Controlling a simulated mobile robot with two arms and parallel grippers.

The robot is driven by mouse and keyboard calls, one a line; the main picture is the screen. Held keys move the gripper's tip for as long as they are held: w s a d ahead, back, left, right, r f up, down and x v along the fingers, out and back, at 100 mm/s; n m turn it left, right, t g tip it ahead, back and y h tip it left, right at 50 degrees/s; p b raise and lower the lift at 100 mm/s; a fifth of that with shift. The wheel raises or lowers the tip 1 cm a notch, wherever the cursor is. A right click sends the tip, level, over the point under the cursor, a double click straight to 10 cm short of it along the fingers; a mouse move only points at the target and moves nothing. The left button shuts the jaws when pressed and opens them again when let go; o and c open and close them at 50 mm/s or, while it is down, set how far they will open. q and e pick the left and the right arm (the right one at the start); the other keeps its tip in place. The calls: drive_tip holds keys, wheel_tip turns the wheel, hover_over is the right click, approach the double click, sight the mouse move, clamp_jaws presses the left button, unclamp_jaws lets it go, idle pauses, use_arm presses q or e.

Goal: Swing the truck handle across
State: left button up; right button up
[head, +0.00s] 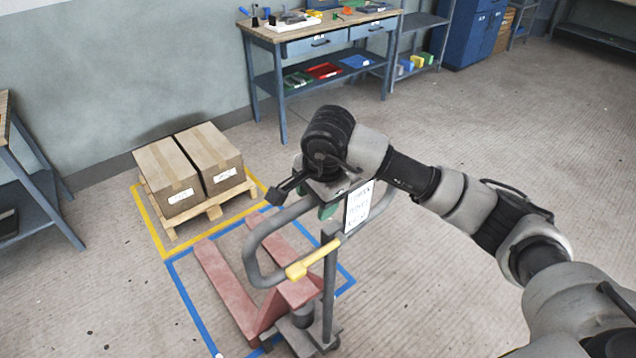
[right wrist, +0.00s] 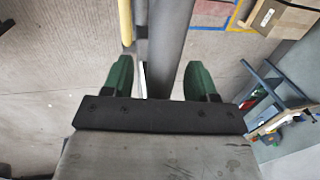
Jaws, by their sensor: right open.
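The red pallet truck (head: 222,283) stands inside a blue floor outline, its forks toward the back left. Its grey looped handle (head: 266,228) rises at the front on a grey post, with a yellow lever (head: 313,260) across it. My right gripper (head: 328,207) is at the top of the handle, pointing down, and partly hides it. In the right wrist view my right gripper (right wrist: 160,84) has its green fingers apart, one on each side of the grey handle bar (right wrist: 170,45); whether they touch it I cannot tell. My left gripper is out of view.
Two cardboard boxes (head: 182,178) sit on a wooden pallet (head: 214,212) inside a yellow outline (head: 150,226), beyond the forks. A workbench (head: 262,38) stands along the back wall and a shelf unit (head: 40,190) at the left. The floor to the right is clear.

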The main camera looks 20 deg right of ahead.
drive_tip(key=shift+f, duration=0.1)
clamp_jaws()
idle(0.3)
idle(1.1)
